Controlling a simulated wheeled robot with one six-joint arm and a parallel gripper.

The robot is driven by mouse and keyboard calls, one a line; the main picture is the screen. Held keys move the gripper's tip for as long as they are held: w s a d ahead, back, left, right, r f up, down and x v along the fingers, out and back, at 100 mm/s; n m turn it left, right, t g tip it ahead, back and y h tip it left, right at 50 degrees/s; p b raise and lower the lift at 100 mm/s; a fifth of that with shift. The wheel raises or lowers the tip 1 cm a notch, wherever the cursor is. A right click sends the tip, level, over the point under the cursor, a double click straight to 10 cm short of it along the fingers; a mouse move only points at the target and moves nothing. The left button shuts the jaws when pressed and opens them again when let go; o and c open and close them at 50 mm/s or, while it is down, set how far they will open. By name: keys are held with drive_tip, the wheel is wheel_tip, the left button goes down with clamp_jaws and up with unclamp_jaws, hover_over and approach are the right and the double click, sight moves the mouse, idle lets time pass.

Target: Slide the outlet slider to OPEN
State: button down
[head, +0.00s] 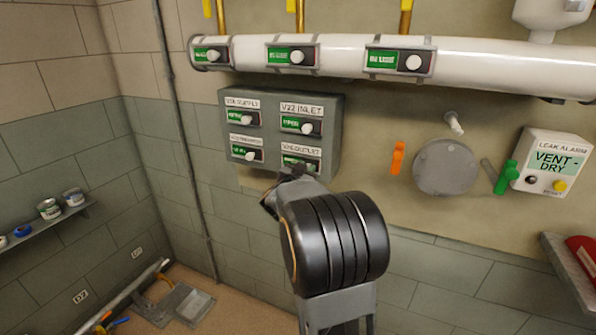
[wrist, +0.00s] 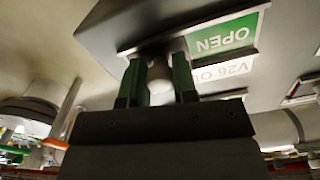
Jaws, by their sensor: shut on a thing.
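The outlet slider (head: 296,161) is the lower right one on the grey control box (head: 330,120). Its label reads OUTLET. In the wrist view, which is upside down, a green OPEN field (wrist: 225,40) shows beside the slider's white knob (wrist: 159,72). My gripper (wrist: 160,85) has its two dark green fingers on either side of this knob, shut on it. In the head view my gripper (head: 291,174) reaches the lower right slider from below, and my wrist hides part of it; the knob cannot be made out there.
Three other sliders sit on the same box, including the inlet slider (head: 300,125) just above. A white pipe (head: 480,60) with several sliders runs overhead. A round grey cover (head: 445,167), an orange handle (head: 397,157) and a leak alarm box (head: 553,165) are to the right.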

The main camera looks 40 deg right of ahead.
drive_tip(key=shift+s, duration=0.1)
drive_tip(key=c, duration=0.9)
unclamp_jaws()
drive_tip(key=shift+s+d, duration=0.1)
drive_tip(key=shift+d, duration=0.05)
drive_tip(key=v, duration=1.4)
drive_tip(key=shift+f, duration=0.1)
